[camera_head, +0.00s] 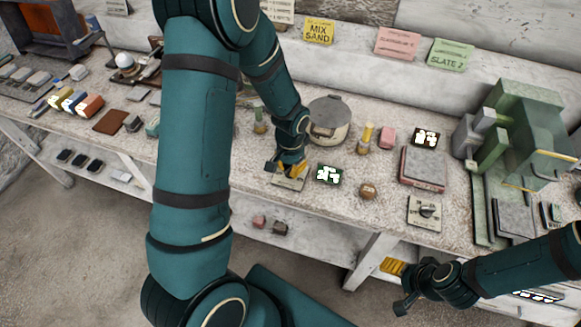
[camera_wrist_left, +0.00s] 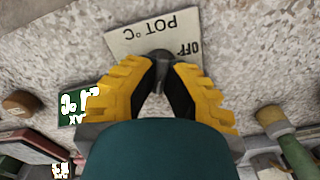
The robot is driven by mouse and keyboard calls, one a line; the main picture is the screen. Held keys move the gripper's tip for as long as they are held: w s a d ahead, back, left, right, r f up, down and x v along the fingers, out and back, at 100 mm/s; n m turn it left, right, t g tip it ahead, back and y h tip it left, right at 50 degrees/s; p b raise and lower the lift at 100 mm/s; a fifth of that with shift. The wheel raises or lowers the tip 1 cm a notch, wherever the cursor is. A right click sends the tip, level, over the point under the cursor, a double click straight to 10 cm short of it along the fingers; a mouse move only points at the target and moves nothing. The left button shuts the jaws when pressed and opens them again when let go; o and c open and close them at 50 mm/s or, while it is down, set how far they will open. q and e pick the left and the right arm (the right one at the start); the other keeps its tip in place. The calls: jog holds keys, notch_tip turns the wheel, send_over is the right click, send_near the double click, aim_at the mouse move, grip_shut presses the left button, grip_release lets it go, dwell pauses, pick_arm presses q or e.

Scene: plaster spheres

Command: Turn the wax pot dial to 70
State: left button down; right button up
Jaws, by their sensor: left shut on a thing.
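The wax pot (camera_head: 329,118) is a pale round pot with a grey lid, standing on the bench behind my left gripper. Its dial plate (camera_wrist_left: 152,38), marked "POT °C" and "OFF", lies flat on the bench; it also shows in the head view (camera_head: 287,184). My left gripper (camera_head: 291,175), with yellow fingers, points down over the plate. In the left wrist view its fingertips (camera_wrist_left: 163,65) are closed on the dark dial knob (camera_wrist_left: 160,55). The knob's pointer and most of the scale are hidden. My right gripper (camera_head: 404,300) hangs in front of the bench, away from the dial.
A small green display (camera_head: 328,174) with unreadable white digits sits right of the plate. A brown knob-like piece (camera_head: 368,191) and another dial plate (camera_head: 425,212) lie further right. A yellow-topped bottle (camera_head: 366,138) stands beside the pot. A green machine (camera_head: 525,130) fills the right end.

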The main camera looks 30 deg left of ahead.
aim_at(290, 169)
pick_arm(q)
jog(key=shift+s+m, duration=0.1)
jog(key=shift+m, duration=0.9)
jog(key=c, duration=1)
grip_release()
jog(key=shift+c, duration=0.2)
notch_tip(290, 169, up, 12)
